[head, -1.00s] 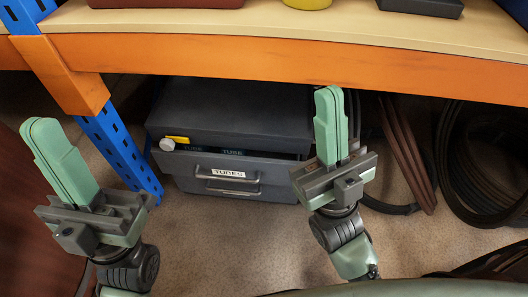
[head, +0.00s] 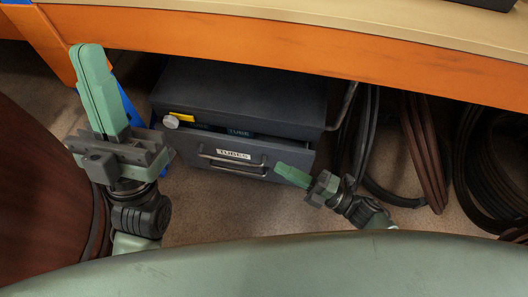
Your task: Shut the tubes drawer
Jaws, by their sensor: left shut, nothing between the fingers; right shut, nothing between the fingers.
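The tubes drawer (head: 285,152) is the grey front with a "TUBES" label and a metal bar handle (head: 232,165), in a dark grey cabinet (head: 250,92) under the bench. It stands partly out, with a dark gap above its front where boxes (head: 241,132) show inside. My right gripper (head: 279,168) is shut and empty, its tip in front of the drawer front's right part, right of the handle. I cannot tell whether it touches. My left gripper (head: 86,50) is shut and empty, raised to the left of the cabinet.
The bench's orange front beam (head: 300,48) runs above the cabinet. A white-ended yellow item (head: 171,121) sticks out at the drawer's left corner. Dark tyres or hoses (head: 495,170) hang at the right. A dark red rounded surface (head: 40,190) stands at the left.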

